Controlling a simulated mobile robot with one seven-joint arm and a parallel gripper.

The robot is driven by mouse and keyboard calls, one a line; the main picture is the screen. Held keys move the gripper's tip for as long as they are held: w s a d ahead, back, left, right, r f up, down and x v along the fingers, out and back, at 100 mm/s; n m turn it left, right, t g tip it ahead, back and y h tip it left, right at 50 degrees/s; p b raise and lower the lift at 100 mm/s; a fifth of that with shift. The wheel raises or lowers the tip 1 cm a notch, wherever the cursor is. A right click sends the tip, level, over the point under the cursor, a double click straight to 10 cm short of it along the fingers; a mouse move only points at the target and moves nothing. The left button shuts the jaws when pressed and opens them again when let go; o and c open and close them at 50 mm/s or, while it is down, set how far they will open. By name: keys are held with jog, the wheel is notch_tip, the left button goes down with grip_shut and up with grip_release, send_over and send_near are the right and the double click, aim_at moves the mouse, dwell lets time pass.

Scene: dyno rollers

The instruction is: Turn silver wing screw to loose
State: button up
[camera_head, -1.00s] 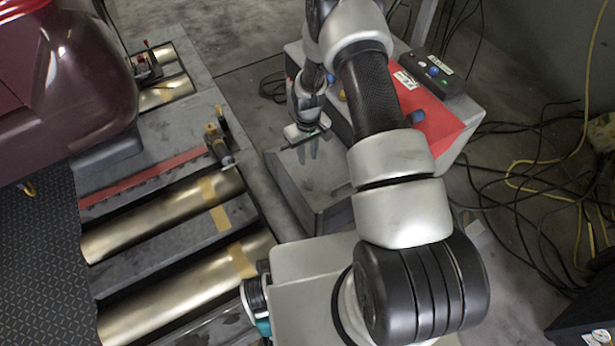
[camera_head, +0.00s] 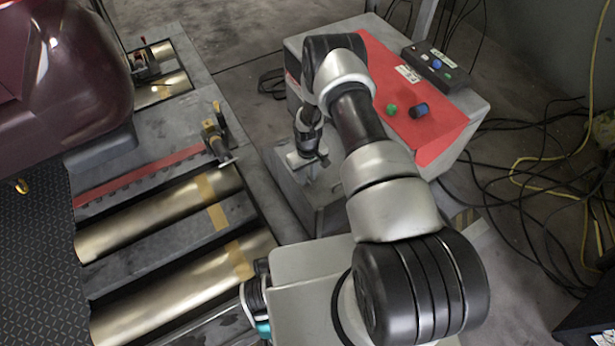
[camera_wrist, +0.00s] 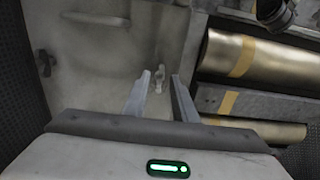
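A small silver-grey wing screw (camera_wrist: 159,77) stands out from a pale grey surface (camera_wrist: 95,70) in the wrist view. It shows in the gap between the fingertips of my gripper (camera_wrist: 160,88), a little beyond them. The fingers are apart, and I cannot tell whether either touches the screw. In the head view my gripper (camera_head: 308,168) is over the grey housing beside the rollers, partly hidden by my wrist. The screw cannot be made out there.
A red-topped box (camera_head: 425,140) with green and blue knobs stands behind my arm. A maroon vehicle (camera_head: 65,80) is at far left. Cables (camera_head: 540,190) cover the floor at right.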

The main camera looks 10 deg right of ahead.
grip_shut()
